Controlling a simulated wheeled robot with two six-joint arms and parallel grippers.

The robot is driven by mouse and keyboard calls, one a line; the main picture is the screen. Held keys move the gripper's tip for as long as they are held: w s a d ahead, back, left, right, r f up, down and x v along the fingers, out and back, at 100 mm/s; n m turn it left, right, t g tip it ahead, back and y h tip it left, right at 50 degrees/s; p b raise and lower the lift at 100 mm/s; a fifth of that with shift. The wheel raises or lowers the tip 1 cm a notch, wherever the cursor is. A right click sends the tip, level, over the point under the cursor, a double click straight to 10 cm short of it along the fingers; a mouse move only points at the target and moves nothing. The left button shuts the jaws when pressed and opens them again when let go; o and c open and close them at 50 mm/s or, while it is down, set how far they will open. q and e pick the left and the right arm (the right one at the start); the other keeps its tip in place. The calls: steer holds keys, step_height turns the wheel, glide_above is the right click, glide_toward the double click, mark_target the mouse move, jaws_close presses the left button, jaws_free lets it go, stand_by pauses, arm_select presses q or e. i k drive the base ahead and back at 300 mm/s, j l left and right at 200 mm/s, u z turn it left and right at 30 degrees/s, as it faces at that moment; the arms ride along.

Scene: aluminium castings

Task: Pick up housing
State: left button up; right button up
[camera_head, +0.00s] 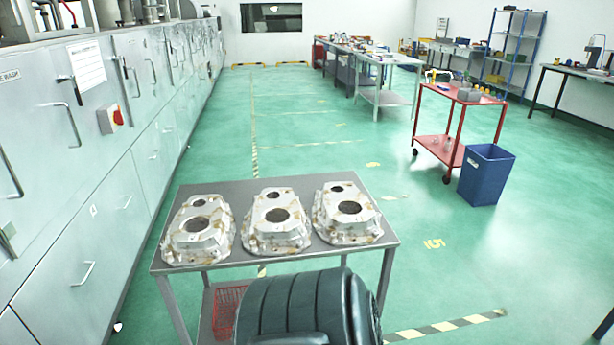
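Three silver aluminium housings stand in a row on a grey metal table (300,184). The left housing (190,242), the middle housing (270,240) and the right housing (357,226) each show a large dark round hole and a smaller hole behind it. They sit close together with narrow gaps between them. Neither of my grippers is in view, and nothing is seen touching the housings.
A dark green padded chair-like object (300,305) stands at the table's near side. A red basket (226,312) is below the table. Grey cabinets (85,190) line the left. A blue bin (486,175) and red cart (446,150) stand right. Green floor between is clear.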

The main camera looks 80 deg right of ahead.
mark_target(276, 212)
steer(key=z, duration=2.5)
